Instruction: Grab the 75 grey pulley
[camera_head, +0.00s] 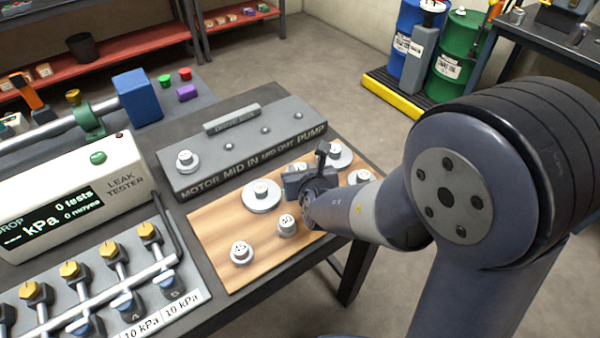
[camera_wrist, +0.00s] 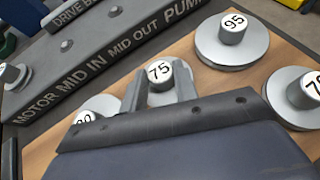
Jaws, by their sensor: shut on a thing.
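The grey pulley marked 75 (camera_wrist: 160,72) stands upright on the wooden board, with its white-topped hub between the fingers of my gripper (camera_wrist: 158,90). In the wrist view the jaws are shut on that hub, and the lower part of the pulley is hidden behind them. In the head view my gripper (camera_head: 310,178) is over the back right part of the board and largely covers this pulley. I cannot tell whether the pulley is touching the board.
The wooden board (camera_head: 220,222) holds several other pulleys. The one marked 95 (camera_wrist: 232,45) is close on the right, another (camera_wrist: 297,95) farther right. The grey drive box (camera_head: 240,147) stands behind, with a pulley (camera_head: 187,161) on its MOTOR post. The leak tester (camera_head: 75,190) is at left.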

